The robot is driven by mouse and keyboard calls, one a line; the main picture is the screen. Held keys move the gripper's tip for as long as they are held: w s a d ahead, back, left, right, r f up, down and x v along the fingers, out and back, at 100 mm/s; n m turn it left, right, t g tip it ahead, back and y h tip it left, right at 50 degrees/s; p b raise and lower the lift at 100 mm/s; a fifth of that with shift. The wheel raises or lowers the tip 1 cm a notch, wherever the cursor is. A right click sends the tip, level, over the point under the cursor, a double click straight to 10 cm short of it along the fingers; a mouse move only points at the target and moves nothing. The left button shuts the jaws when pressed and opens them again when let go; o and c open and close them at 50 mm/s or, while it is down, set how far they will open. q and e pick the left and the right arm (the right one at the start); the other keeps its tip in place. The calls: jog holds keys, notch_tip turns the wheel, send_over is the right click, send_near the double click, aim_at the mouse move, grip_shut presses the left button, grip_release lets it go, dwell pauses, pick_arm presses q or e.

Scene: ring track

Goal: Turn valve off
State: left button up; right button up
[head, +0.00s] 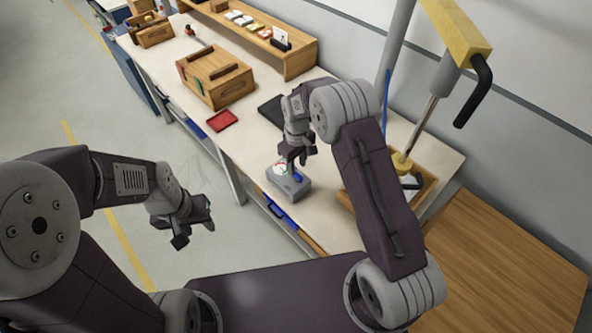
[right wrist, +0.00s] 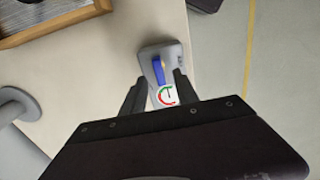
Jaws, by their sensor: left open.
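The valve is a grey box (head: 290,187) with a blue handle (head: 297,177) and a white label with red and green marks, near the table's front edge. In the right wrist view the blue handle (right wrist: 158,71) points roughly lengthwise along the grey body (right wrist: 176,50), with the label (right wrist: 165,96) nearer the gripper. My right gripper (head: 297,160) is above the valve. Its fingers are spread, one on each side of the label and handle; contact cannot be told. My left gripper (head: 194,236) is open and empty, off the table over the floor.
A red tray (head: 222,121), a wooden toolbox (head: 215,77) and a dark flat pad (head: 272,111) lie farther back on the table (head: 248,150). A wooden tray (head: 427,188) stands right of my right arm. A wooden surface (head: 510,255) adjoins at right.

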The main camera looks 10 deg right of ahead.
aim_at(297, 174)
jog(key=f, duration=0.2)
jog(key=f+p, duration=0.1)
jog(key=f, duration=0.1)
jog(key=shift+w+d+f, duration=0.1)
jog(key=shift+w+f, duration=0.1)
jog(key=shift+f, duration=0.15)
jog(key=shift+s+f, duration=0.25)
jog(key=shift+w+f, duration=0.1)
jog(key=shift+w, duration=0.15)
grip_shut()
